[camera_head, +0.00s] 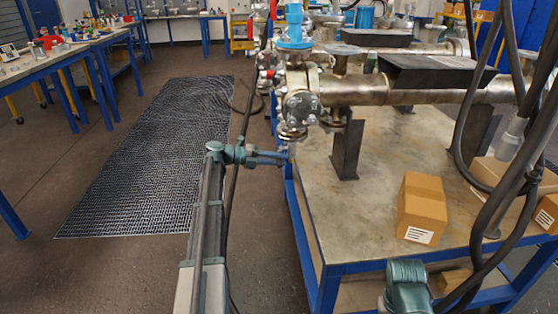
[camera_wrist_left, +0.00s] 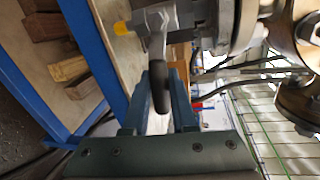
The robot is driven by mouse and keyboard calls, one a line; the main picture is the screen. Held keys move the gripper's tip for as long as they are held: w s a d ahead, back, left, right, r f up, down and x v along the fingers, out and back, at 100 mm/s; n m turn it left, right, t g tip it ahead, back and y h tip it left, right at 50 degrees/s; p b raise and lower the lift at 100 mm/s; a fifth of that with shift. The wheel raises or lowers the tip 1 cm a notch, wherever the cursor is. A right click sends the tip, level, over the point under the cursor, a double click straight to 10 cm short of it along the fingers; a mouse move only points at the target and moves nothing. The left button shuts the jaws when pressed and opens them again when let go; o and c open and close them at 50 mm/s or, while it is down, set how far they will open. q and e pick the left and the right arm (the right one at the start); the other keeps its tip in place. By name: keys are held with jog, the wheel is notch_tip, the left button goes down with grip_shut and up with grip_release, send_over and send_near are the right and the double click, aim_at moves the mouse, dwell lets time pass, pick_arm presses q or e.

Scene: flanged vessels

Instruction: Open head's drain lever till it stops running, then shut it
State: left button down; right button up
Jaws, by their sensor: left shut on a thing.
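The drain lever (camera_wrist_left: 164,75) shows in the left wrist view as a flat metal arm with a dark grip. My left gripper (camera_wrist_left: 160,92) is shut on its dark grip, one finger on each side. In the head view my left gripper (camera_head: 285,157) reaches in from the left to just below the flanged end of the metal vessel (camera_head: 300,104). The lever is too small to make out there. Neither view shows liquid running from the drain. A teal part of my right arm shows at the bottom of the head view, with no fingers visible.
The vessel stands on a blue-framed table (camera_head: 385,215) on dark supports. A cardboard box (camera_head: 421,208) sits on the tabletop, and thick dark hoses (camera_head: 470,130) hang at the right. A floor grating (camera_head: 150,160) and open floor lie left of the table.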

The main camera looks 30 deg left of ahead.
pick_arm(q)
jog(key=shift+a, duration=0.1)
jog(key=c, duration=0.7)
grip_release()
jog(key=shift+p+v, duration=1.35)
jog(key=shift+v, duration=5.55)
jog(key=shift+s, duration=0.1)
jog(key=shift+c, duration=0.3)
